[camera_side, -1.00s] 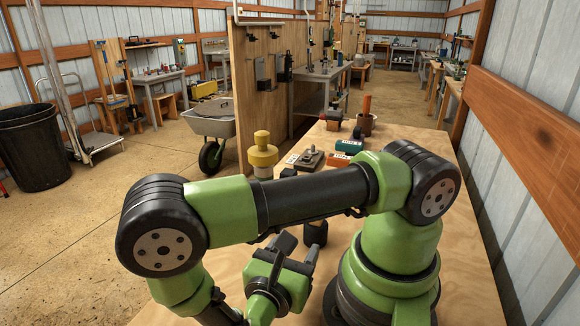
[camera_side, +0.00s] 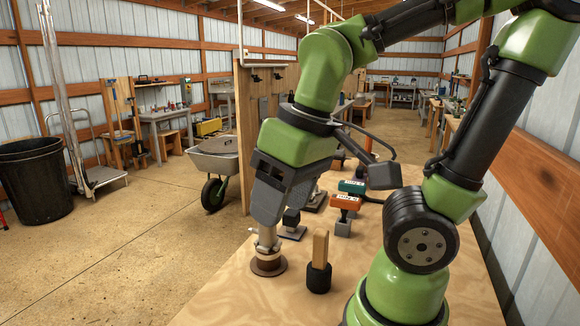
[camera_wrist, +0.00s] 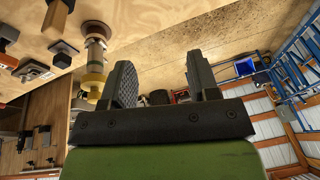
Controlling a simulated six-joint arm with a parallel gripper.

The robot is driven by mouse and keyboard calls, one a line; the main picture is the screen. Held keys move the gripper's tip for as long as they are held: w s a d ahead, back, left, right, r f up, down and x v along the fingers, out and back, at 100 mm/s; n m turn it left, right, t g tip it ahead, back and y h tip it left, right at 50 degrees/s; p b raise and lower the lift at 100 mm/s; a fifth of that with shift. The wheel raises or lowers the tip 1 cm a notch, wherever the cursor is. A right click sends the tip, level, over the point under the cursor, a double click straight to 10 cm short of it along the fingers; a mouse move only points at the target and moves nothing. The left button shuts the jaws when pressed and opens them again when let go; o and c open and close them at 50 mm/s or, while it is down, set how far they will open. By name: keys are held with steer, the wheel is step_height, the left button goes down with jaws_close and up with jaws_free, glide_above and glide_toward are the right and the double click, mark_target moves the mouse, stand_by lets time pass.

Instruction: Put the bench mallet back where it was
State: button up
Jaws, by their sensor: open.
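An upright tool with a pale wooden handle and a black head, which looks like the bench mallet (camera_side: 320,252), stands on its head on the table. It also shows at the top of the wrist view (camera_wrist: 57,15). My gripper (camera_side: 277,205) hangs up and to the left of it in the side view, apart from it. In the wrist view my gripper (camera_wrist: 162,75) has its two fingers spread with nothing between them. A column on a round brown base (camera_side: 268,265) stands below the gripper. Its yellow top (camera_wrist: 92,78) shows in the wrist view; in the side view my gripper hides it.
A small dark item on a flat plate (camera_side: 291,231) sits behind the brown base. The table's front left is bare.

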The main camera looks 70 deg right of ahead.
steer(key=r+m+t, duration=0.1)
steer(key=r+t, duration=0.1)
steer(key=s+r+m+t+y, duration=0.1)
steer(key=r+t, duration=0.1)
stand_by(1.3)
